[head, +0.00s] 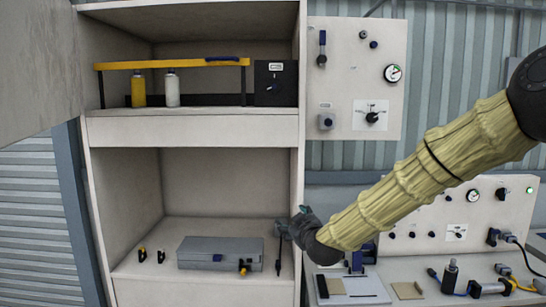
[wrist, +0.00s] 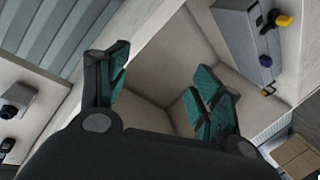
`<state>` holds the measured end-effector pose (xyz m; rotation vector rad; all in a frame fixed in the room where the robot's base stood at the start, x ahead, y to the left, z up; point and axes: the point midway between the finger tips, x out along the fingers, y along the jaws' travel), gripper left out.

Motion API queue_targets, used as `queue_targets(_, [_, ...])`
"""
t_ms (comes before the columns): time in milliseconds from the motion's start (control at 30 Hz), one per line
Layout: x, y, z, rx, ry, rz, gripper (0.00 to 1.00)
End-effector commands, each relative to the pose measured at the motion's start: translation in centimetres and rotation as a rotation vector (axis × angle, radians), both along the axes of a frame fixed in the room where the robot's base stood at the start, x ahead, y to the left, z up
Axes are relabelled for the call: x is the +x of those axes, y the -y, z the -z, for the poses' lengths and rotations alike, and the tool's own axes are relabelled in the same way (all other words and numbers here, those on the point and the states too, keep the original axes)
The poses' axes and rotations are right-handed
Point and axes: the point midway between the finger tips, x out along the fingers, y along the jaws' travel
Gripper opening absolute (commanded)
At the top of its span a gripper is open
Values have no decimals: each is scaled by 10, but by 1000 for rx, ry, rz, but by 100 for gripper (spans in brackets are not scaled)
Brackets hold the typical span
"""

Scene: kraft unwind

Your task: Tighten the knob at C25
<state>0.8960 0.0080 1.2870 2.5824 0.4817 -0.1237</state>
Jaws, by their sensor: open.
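I cannot read a C25 label in either view, so I cannot tell which knob it marks. Several black knobs show in the head view: one on the upper wall panel (head: 372,117), one on the black box (head: 275,86) on the upper shelf, and one on the lower panel (head: 456,233). My gripper (head: 290,224) is at the right front edge of the lower cabinet bay. In the wrist view its teal-padded fingers (wrist: 158,92) are apart with nothing between them. A dark knob-like part (wrist: 18,95) shows at the left edge there.
A grey case (head: 220,252) lies on the lower shelf, also in the wrist view (wrist: 238,45). A yellow bar (head: 170,64) crosses above two bottles on the upper shelf. The cabinet's right upright (head: 298,175) is close to my gripper. Tools crowd the right-hand bench.

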Motion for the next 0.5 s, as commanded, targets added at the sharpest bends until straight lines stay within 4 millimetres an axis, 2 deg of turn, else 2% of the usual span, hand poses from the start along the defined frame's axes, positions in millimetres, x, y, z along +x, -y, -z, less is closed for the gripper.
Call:
queue_targets(33, [7,-6,-51,-8,69,-4,65])
queue_targets(67, [10,-10,-76,-15,106,-8,65])
queue_targets(100, [13,-15,-110,-26,157,-9,65])
queue_targets(167, [15,-21,-161,-40,229,-11,65])
queue_targets(200, [14,-24,-193,-49,276,-10,65])
queue_targets(300, [9,-31,-265,-71,377,-7,65])
queue_targets(400, [2,-36,-319,-88,454,-1,65])
queue_targets(500, [-5,-38,-354,-97,503,4,65])
